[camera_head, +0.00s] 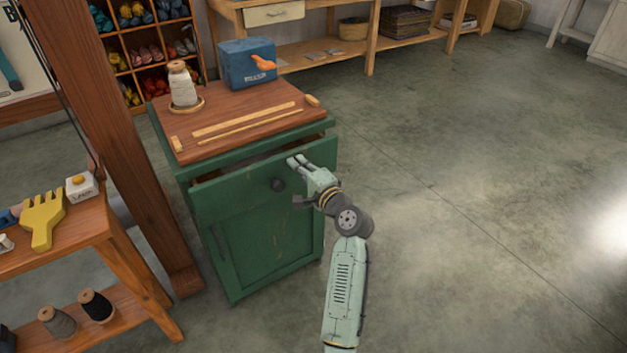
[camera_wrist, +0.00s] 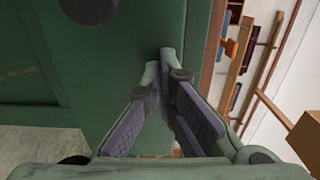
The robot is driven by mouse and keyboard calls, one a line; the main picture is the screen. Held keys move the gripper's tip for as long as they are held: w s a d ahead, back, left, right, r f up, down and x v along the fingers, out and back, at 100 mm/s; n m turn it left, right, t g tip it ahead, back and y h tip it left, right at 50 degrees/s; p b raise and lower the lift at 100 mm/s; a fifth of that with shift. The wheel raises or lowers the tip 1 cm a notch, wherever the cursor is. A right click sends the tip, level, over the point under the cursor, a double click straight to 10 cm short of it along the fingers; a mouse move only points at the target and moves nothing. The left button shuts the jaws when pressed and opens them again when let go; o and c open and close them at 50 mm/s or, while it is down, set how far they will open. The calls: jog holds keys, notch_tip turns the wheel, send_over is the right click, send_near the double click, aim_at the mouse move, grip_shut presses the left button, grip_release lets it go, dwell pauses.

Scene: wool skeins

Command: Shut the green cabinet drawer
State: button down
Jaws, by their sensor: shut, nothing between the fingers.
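The green cabinet (camera_head: 268,243) stands on the floor with a wooden top. Its drawer (camera_head: 232,194) is at the upper front and stands partly open, with a dark gap showing behind its front panel. A round dark knob (camera_head: 278,184) sits on the drawer front. My gripper (camera_head: 295,160) is shut and empty at the right part of the drawer front, to the right of the knob. In the wrist view my fingertips (camera_wrist: 167,60) meet close to the green drawer front (camera_wrist: 135,40), and the knob (camera_wrist: 90,8) shows at upper left. I cannot tell whether they touch it.
On the cabinet top are a thread cone (camera_head: 183,88), a blue box (camera_head: 247,65) and wooden strips. A wooden post (camera_head: 125,150) and a small shelf (camera_head: 100,222) stand close on the left. The floor (camera_head: 470,180) to the right is clear.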

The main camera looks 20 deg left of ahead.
aim_at(288, 152)
jog(key=x, duration=0.5)
jog(key=shift+w+a+b, duration=0.1)
jog(key=shift+b, duration=0.2)
jog(key=shift+w+r, duration=0.1)
jog(key=shift+r, duration=0.1)
